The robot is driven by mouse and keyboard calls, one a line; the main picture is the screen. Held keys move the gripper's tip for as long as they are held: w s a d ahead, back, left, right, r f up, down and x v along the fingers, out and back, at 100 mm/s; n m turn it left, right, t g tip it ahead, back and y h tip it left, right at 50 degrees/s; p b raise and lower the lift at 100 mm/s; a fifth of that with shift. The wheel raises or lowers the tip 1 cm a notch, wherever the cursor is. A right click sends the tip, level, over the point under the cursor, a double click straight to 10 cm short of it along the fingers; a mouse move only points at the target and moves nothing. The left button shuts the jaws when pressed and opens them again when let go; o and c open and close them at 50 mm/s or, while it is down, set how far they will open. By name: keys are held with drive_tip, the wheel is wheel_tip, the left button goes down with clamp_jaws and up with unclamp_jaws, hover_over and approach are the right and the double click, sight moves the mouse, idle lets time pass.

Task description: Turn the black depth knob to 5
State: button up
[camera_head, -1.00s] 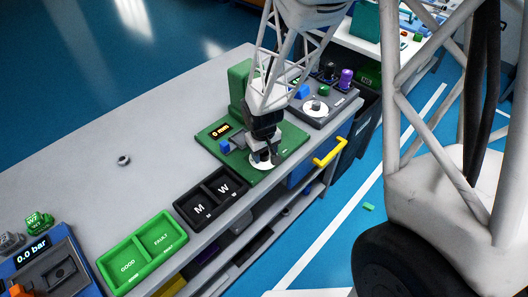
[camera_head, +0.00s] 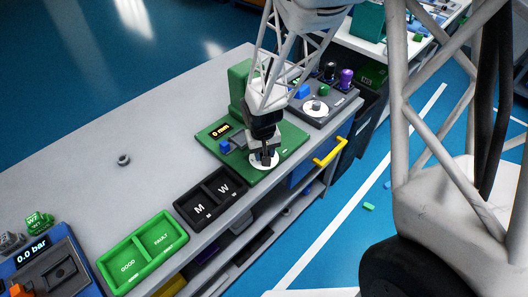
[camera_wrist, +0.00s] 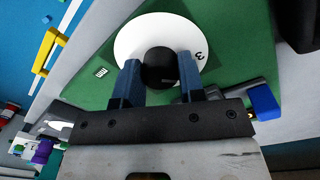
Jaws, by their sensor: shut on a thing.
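The black depth knob (camera_wrist: 159,66) sits at the middle of a white dial disc (camera_wrist: 138,30) on the green device (camera_head: 292,147). In the wrist view my gripper (camera_wrist: 158,82) has one finger on each side of the knob and is shut on it. A digit 3 shows on the disc at its right side; other marks are hidden. In the head view the gripper covers most of the knob, over the white disc. The display (camera_head: 221,131) on the device reads 0 mm. A blue block (camera_head: 225,146) sits near the display.
A grey device (camera_head: 340,103) with a similar white dial stands behind, to the right. A black tray (camera_head: 196,208) marked M and W and a green tray (camera_head: 128,262) marked GOOD and FAULT lie in front. A small ring (camera_head: 123,160) lies on the otherwise clear left bench.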

drive_tip(key=m, duration=0.8)
drive_tip(key=shift+a+m, duration=0.1)
drive_tip(key=shift+m, duration=0.3)
idle(0.3)
drive_tip(key=o, duration=0.9)
drive_tip(key=shift+r, duration=0.15)
drive_tip(key=shift+w+a+r, duration=0.1)
drive_tip(key=shift+a+r, duration=0.05)
drive_tip(key=shift+r, duration=3.6)
drive_tip(key=shift+r, duration=0.1)
